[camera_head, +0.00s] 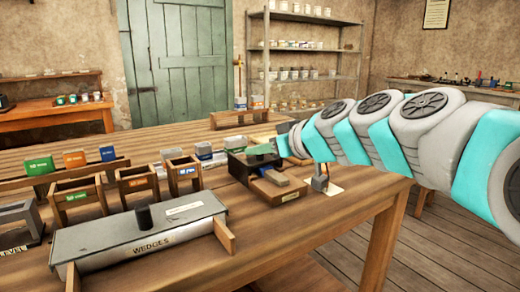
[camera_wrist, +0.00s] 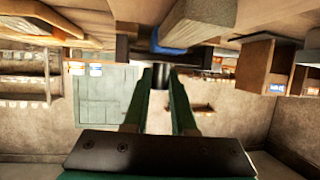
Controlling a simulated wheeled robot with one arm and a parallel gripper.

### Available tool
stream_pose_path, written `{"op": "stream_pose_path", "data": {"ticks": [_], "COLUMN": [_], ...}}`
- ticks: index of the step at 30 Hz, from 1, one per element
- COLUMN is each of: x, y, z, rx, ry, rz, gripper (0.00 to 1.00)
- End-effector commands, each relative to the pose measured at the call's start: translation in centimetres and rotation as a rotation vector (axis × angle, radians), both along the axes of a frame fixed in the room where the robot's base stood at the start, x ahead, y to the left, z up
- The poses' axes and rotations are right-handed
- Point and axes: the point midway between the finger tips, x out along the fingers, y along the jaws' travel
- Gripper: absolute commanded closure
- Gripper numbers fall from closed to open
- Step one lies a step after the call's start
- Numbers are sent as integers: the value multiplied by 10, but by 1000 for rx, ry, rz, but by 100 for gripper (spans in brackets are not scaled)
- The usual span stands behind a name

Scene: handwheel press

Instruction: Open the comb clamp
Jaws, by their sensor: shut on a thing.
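The wrist view is upside down. There my gripper (camera_wrist: 160,88) has both fingers closed on a dark, round, post-like part (camera_wrist: 161,74). This part seems to belong to the clamp, but its join and most of the clamp's top are hidden. I cannot tell whether the clamp is open.
A grey-lidded box marked WEDGES (camera_head: 150,230) with a black knob stands at the front. Wooden boxes (camera_head: 137,184) and coloured cards stand to the left. A small grey item (camera_head: 320,180) sits on paper under my arm. Bare bench top (camera_head: 290,225) shows at the front right.

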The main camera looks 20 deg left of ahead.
Motion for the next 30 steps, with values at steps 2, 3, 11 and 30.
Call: {"op": "stream_pose_path", "data": {"ticks": [2,3,11,30], "x": [0,0,1,33], "y": [0,0,1,37], "z": [0,0,0,2], "rx": [0,0,0,3], "ry": [0,0,0,-3], "rz": [0,0,0,-4], "gripper": [100,100,100,100]}}
